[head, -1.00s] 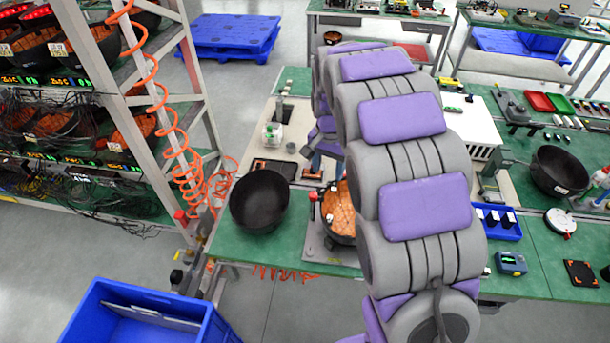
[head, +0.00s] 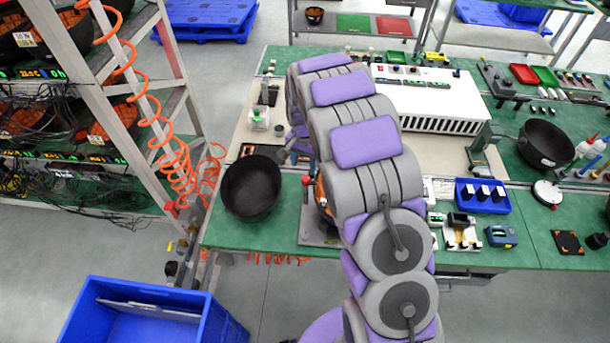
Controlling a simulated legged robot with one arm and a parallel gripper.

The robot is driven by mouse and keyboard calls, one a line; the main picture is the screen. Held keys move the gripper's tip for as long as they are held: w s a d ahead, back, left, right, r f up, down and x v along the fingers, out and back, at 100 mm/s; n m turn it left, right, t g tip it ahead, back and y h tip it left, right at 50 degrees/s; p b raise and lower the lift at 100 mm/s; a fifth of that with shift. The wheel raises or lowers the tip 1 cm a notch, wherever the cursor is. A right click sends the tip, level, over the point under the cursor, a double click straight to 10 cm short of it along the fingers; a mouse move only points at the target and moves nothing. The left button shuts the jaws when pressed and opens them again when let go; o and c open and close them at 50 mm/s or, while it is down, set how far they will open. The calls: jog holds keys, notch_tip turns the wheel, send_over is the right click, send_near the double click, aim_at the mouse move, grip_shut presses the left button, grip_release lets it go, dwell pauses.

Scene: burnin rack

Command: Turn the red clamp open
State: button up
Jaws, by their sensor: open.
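A small red knob, apparently the red clamp (head: 307,180), shows at the left edge of my arm, on the fixture (head: 316,238) at the table's front. The fixture holds an orange-wound pan (head: 321,194), mostly hidden behind my arm. My gripper (head: 287,154) shows only in part, as grey pieces left of the purple-padded arm links. It is open, behind and slightly left of the red knob in the picture. Its fingertips are not clear, and I see no contact with the clamp. The clamp's lower part is hidden.
A black bowl (head: 251,188) stands just left of the fixture. A rack (head: 100,90) with an orange coiled hose (head: 170,150) is at the left. A blue crate (head: 150,315) is on the floor. A white vented box (head: 430,103) and blue tray (head: 482,195) are right of my arm.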

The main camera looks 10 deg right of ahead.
aim_at(306, 178)
jog(key=f, duration=0.5)
jog(key=shift+d+f, duration=0.2)
jog(key=shift+f, duration=0.15)
jog(key=shift+d+f, duration=0.35)
jog(key=shift+f, duration=0.15)
jog(key=shift+a, duration=0.55)
jog(key=shift+c, duration=2)
jog(key=shift+d, duration=0.3)
jog(key=c, duration=0.4)
jog(key=shift+c, duration=1.3)
jog(key=shift+a, duration=0.1)
